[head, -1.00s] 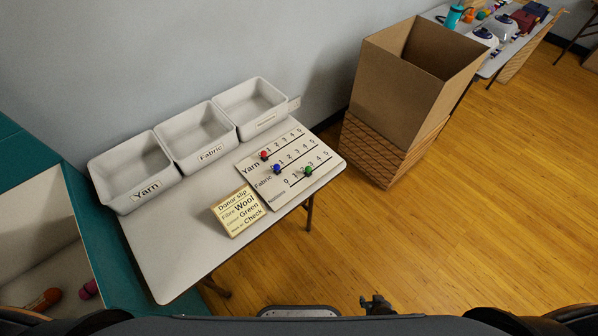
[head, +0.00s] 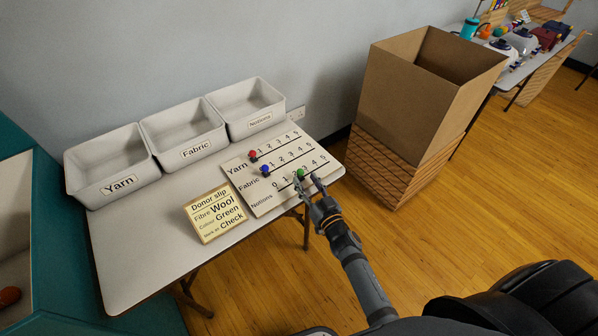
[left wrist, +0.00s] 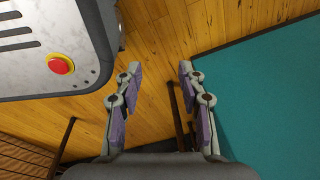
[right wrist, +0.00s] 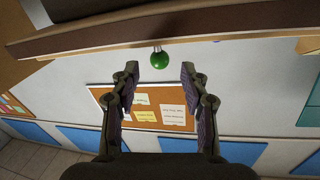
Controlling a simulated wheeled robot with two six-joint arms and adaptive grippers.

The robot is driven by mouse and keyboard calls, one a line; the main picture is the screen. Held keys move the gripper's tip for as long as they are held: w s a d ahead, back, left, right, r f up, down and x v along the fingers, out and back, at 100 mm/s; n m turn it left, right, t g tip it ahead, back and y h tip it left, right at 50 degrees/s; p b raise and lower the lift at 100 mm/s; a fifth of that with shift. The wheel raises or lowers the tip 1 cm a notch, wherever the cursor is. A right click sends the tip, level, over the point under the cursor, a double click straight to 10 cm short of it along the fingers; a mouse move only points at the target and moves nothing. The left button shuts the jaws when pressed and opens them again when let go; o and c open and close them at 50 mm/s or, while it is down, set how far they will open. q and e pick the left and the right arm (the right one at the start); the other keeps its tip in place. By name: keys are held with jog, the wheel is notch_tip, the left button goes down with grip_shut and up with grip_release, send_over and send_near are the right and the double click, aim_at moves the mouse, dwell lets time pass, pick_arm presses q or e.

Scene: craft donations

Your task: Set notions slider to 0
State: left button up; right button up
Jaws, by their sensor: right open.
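The slider board (head: 262,205) lies on the table with Yarn, Fabric and Notions rows numbered 0 to 5. The Notions slider is a green knob (head: 300,173), standing right of the 1, around the 2 mark. My right gripper (head: 312,187) is open at the board's near right edge, its fingertips close to the green knob. In the right wrist view the green knob (right wrist: 160,60) shows between and just beyond the open fingertips (right wrist: 160,76), with no grip on it. My left gripper (left wrist: 158,74) is open and empty, away from the board, over the floor.
The red Yarn knob (head: 253,155) and blue Fabric knob (head: 265,170) are on neighbouring rows, near their left ends. A donor slip (head: 215,213) stands left of the board. Bins for yarn (head: 118,186), fabric and notions line the back. A cardboard box (head: 405,95) stands right of the table.

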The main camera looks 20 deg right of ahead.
aim_at(302, 175)
jog(key=w, duration=0.5)
jog(key=shift+a, duration=0.35)
grip_shut()
jog(key=shift+f, duration=0.1)
